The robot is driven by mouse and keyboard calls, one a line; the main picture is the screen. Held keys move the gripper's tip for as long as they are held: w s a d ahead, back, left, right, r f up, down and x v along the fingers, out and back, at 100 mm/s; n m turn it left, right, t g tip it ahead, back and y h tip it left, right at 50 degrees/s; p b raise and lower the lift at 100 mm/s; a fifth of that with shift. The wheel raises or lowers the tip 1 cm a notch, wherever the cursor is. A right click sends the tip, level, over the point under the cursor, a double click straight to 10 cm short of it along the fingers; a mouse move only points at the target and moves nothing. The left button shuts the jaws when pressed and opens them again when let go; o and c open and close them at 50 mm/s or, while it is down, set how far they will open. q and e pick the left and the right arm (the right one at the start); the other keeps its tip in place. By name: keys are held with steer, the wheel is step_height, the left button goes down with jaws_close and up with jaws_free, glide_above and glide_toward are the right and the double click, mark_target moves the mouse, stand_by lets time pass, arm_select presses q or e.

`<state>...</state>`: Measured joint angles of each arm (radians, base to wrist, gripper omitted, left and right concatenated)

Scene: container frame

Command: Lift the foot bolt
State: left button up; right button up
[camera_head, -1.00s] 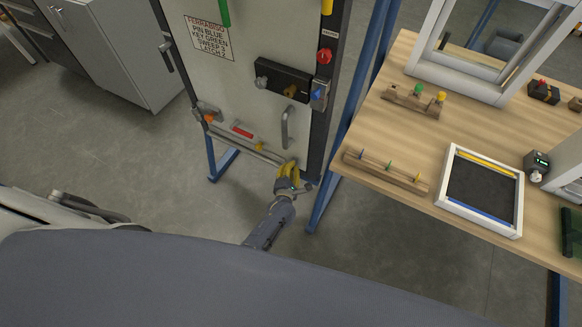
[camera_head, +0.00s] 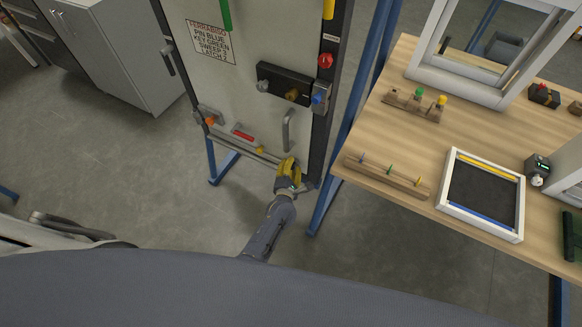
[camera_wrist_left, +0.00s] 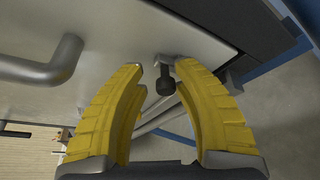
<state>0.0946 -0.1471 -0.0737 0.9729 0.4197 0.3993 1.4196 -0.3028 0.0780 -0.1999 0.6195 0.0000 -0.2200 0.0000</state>
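The pale door (camera_head: 225,75) stands upright in its frame at the upper middle of the head view. My left gripper (camera_head: 288,162), with yellow fingers, is at the door's lower right corner, below the curved pull handle (camera_head: 288,130). In the left wrist view the fingers are apart. A dark knob on a grey bracket, which looks like the foot bolt (camera_wrist_left: 166,80), shows between the fingertips, closer to the right one. I cannot tell whether either finger touches it. In the head view my gripper mostly hides it. My right gripper is not in view.
The handle (camera_wrist_left: 45,62) is left of the fingers in the left wrist view. A black lock box (camera_head: 284,85) is higher on the door. A wooden table (camera_head: 400,135) with peg racks and a white tray (camera_head: 482,230) stands to the right. A blue frame post (camera_head: 325,205) is close by.

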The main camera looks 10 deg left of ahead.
arm_select(q)
steer(key=shift+o, duration=1.1)
steer(key=shift+s+f, duration=0.1)
steer(key=shift+s, duration=0.1)
steer(key=v, duration=0.7)
steer(key=shift+s, duration=0.1)
steer(key=s+d+f+m+g+h, duration=0.25)
steer(key=s+f+m+g, duration=0.45)
steer(key=s+f+m, duration=1.2)
steer(key=s+a+f+m+g, duration=0.2)
steer(key=s+a+f, duration=0.3)
steer(key=s, duration=0.5)
steer(key=s+a+f+m+g+y, duration=0.1)
steer(key=s+a+f+m, duration=0.3)
steer(key=s, duration=0.7)
steer(key=s+a+f+m+g, duration=0.3)
steer(key=s+a+f+g, duration=0.1)
steer(key=s, duration=0.6)
steer(key=shift+s+a+f+m+y, duration=0.25)
steer(key=shift+a+f+m+y, duration=0.15)
steer(key=shift+a+f, duration=0.65)
